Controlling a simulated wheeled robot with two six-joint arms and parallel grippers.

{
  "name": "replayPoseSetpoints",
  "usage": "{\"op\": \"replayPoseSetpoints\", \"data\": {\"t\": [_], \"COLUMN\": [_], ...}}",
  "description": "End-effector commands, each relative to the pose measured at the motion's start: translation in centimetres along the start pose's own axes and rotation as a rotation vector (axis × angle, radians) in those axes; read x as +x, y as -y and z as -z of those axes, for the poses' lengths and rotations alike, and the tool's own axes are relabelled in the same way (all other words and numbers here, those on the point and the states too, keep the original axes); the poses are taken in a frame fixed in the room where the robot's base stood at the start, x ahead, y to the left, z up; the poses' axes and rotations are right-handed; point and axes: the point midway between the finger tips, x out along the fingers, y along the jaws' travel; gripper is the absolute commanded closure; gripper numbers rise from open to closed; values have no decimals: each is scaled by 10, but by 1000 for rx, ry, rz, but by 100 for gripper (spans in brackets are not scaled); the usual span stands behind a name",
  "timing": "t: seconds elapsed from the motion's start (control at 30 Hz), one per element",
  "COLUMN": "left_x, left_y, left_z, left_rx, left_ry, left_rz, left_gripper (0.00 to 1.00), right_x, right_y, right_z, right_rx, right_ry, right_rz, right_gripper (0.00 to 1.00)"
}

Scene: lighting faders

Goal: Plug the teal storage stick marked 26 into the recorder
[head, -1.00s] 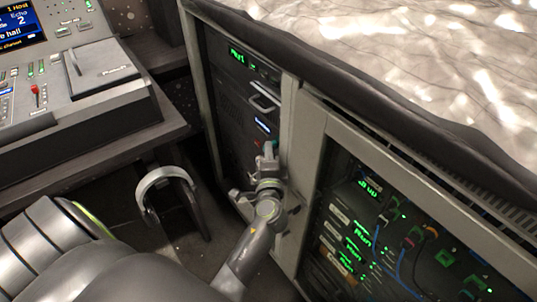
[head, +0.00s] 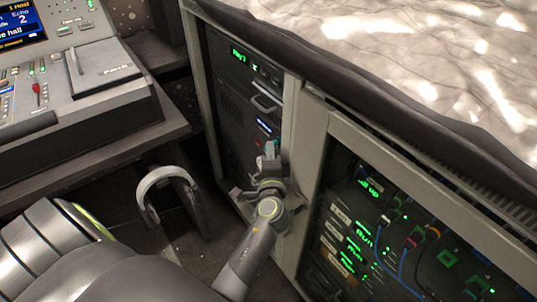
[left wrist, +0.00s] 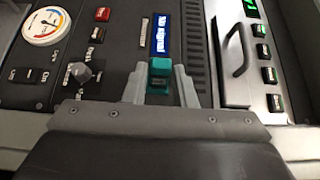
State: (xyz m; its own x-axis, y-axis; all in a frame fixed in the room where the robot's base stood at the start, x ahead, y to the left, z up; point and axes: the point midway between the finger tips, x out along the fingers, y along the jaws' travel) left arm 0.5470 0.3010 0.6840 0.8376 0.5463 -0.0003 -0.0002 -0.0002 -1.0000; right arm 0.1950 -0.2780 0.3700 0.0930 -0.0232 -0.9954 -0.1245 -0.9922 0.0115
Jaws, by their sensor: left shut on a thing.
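The teal storage stick (left wrist: 161,66) is between the fingers of my left gripper (left wrist: 160,85) in the left wrist view, with its teal end pointing at the recorder's front. Its number cannot be read. In the head view my left gripper (head: 269,160) is at the rack front, shut on the stick, whose teal (head: 271,145) shows at the fingertips. The recorder (left wrist: 125,50) is a dark panel with a blue display reading "No signal" (left wrist: 168,35) just beyond the stick. Whether the stick touches a port is hidden. My right gripper is not in view.
A round gauge (left wrist: 46,26), a knob (left wrist: 78,72) and a red switch (left wrist: 102,14) sit left of the stick. A handle (left wrist: 240,45) and lit buttons are right. A second rack (head: 400,230) with cables stands right; a console desk (head: 90,150) stands left.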

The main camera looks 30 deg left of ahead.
Motion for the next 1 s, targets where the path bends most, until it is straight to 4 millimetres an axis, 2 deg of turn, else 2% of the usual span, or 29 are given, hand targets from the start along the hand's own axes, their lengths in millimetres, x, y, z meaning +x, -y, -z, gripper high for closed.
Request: {"op": "replayPoseSetpoints", "data": {"t": [0.03,1.0], "left_x": [1,1], "left_y": [3,3], "left_z": [5,10], "left_rx": [-10,-17], "left_ry": [-6,-10], "left_rz": [5,2], "left_gripper": [99,99], "right_x": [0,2], "right_y": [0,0], "right_z": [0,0], "right_rx": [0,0], "right_ry": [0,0], "right_rz": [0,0], "right_gripper": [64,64]}}
